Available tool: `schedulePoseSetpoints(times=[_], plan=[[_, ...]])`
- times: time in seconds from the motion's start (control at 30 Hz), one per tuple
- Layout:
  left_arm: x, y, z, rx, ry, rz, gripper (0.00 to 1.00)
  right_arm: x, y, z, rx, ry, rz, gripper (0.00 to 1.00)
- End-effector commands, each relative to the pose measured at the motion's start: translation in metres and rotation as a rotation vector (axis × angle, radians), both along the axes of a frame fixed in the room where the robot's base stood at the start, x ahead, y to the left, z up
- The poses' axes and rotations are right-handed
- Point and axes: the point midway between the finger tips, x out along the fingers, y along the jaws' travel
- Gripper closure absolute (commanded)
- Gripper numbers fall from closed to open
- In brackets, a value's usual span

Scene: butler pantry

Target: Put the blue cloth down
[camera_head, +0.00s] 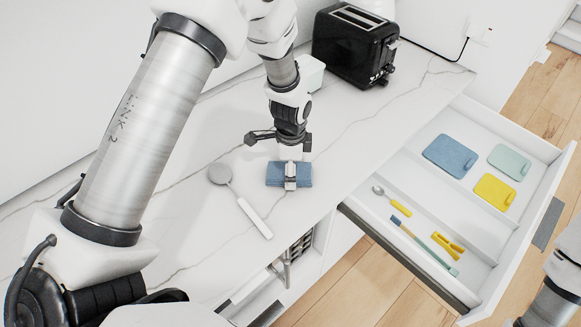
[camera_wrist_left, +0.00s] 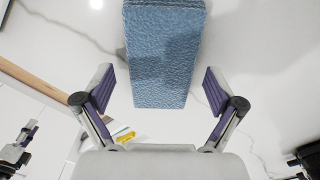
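The blue cloth (camera_head: 275,174) is a small flat folded block on the white countertop. It is large in the left wrist view (camera_wrist_left: 165,50). My left gripper (camera_head: 290,163) is directly over it, pointing down. One finger passes in front of the cloth's middle in the head view; the far finger is hidden. In the left wrist view my left gripper (camera_wrist_left: 158,85) is open, with a finger on each side of the cloth and a visible gap on both sides. My right arm shows at the lower right of the head view without a clear gripper. A small part of it, apparently my right gripper (camera_wrist_left: 22,142), shows in the left wrist view.
A grey round-headed utensil with a white handle (camera_head: 241,201) lies left of the cloth. A black toaster (camera_head: 352,45) and a white container (camera_head: 312,72) stand behind. An open drawer (camera_head: 512,226) at right holds blue, green and yellow flat items and several utensils.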

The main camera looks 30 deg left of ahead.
Motion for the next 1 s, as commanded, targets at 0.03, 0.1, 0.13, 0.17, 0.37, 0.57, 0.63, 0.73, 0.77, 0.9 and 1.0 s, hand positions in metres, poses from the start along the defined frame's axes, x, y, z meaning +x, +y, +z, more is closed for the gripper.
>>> schedulePoseSetpoints(times=[0.03,0.1,0.13,0.17,0.37,0.57,0.63,0.73,0.77,0.9,1.0], plan=[[0.000,0.000,0.000,0.000,0.000,0.000,0.05,0.000,0.000,0.000,0.000,0.000,0.000,0.60],[0.000,0.000,0.000,0.000,0.000,0.000,0.05,0.000,0.000,0.000,0.000,0.000,0.000,0.60],[0.000,0.000,0.000,0.000,0.000,0.000,0.05,0.000,0.000,0.000,0.000,0.000,0.000,0.60],[0.000,0.000,0.000,0.000,0.000,0.000,0.05,0.000,0.000,0.000,0.000,0.000,0.000,0.60],[0.001,0.000,0.009,0.000,-0.002,0.000,0.05,0.000,0.000,-0.002,0.000,0.000,0.000,0.60],[0.001,0.000,0.054,0.000,-0.007,0.000,0.05,0.000,0.000,-0.016,0.000,0.000,0.000,0.60],[0.002,0.000,0.073,0.000,-0.008,0.000,0.05,0.000,0.000,-0.020,0.000,0.000,0.000,0.60],[0.001,0.000,0.097,-0.001,-0.006,0.000,0.05,0.000,0.000,-0.023,0.000,0.000,0.000,0.60],[0.001,0.000,0.102,0.000,-0.004,0.000,0.05,0.000,0.000,-0.024,0.000,0.000,0.000,0.60],[0.000,0.000,0.120,0.000,-0.001,0.000,0.05,0.000,0.000,-0.026,0.000,0.000,0.000,0.60],[0.000,0.000,0.123,0.000,0.000,0.000,0.05,0.000,0.000,-0.025,0.000,0.000,0.000,0.60]])
